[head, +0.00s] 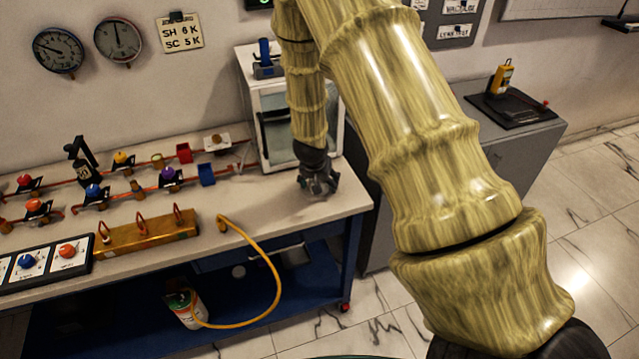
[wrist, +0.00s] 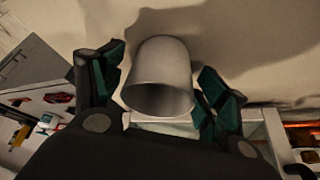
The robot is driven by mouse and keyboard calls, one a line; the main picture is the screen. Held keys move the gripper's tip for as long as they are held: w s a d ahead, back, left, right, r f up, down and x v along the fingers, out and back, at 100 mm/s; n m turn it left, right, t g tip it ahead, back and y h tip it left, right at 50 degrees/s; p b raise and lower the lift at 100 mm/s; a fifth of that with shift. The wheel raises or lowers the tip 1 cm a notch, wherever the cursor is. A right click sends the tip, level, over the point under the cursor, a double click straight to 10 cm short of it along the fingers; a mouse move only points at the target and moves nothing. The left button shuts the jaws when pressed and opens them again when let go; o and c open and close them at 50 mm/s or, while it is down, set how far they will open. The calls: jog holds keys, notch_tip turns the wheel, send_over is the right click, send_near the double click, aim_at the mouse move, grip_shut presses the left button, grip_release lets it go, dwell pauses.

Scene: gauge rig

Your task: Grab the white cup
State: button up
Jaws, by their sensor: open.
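The white cup (wrist: 158,62) shows in the wrist view as a plain, pale grey-white cup with its open rim toward the camera. It sits between the two dark, green-padded fingers of my gripper (wrist: 160,80), which are spread apart on either side of it. I cannot tell whether a finger touches it. In the head view my gripper (head: 318,182) points down low over the right end of the workbench (head: 290,215), and I cannot make out the cup there; the gripper seems to hide it.
A glass-fronted white cabinet (head: 268,150) stands just behind and left of my gripper. Red pipes with coloured valves (head: 92,190) and a brass manifold (head: 145,232) lie left. A yellow hose (head: 268,262) hangs over the bench's front edge. A grey cabinet (head: 500,145) stands right.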

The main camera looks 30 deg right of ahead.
jog(key=shift+f, duration=0.2)
jog(key=c, duration=1.1)
jog(key=shift+w+r, duration=0.1)
jog(key=shift+r, duration=0.05)
